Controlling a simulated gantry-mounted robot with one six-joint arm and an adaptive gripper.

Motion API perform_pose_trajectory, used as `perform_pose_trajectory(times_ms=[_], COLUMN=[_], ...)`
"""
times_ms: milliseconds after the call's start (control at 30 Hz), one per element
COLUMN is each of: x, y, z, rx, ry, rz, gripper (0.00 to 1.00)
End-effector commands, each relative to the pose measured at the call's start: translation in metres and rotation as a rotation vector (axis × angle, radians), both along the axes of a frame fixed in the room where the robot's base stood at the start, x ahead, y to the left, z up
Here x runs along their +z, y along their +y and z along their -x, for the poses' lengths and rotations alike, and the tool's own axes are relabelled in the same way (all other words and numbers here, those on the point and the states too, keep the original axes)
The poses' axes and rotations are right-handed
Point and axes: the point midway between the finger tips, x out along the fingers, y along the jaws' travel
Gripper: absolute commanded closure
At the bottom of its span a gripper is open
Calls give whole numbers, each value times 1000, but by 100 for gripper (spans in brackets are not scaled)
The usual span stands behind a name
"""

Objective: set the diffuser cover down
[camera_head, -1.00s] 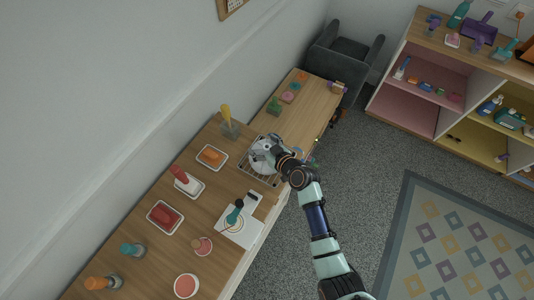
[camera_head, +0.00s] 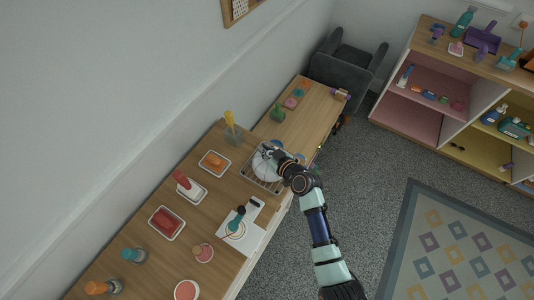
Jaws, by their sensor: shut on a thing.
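The diffuser cover (camera_head: 265,169) looks like a pale, rounded piece at the wire rack, at the right end of the near wooden table. My gripper (camera_head: 270,155) is at the cover's upper right side and is shut on it. The arm reaches in from the lower right and hides part of the cover and rack. The wire rack (camera_head: 251,179) shows around the cover's lower left. From this height I cannot tell whether the cover touches the rack.
A clear holder with a yellow tool (camera_head: 231,128) stands just left of the rack. A tray with an orange item (camera_head: 214,163) and a white sheet with a teal tool (camera_head: 236,222) are nearby. The farther wooden table (camera_head: 310,118) has bare room in its middle.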

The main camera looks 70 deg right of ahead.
Motion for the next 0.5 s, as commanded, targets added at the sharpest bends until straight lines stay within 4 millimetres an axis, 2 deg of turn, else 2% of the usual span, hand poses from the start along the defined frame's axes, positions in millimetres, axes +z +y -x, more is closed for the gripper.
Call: perform_pose_trajectory(times_ms=[33,167,267,500], x=[-11,2,24,107], y=[5,5,4,2], z=[3,3,2,1], rx=[4,5,3,2], ry=[19,17,14,6], rz=[-17,-17,-12,-4], gripper=[100,100,100,100])
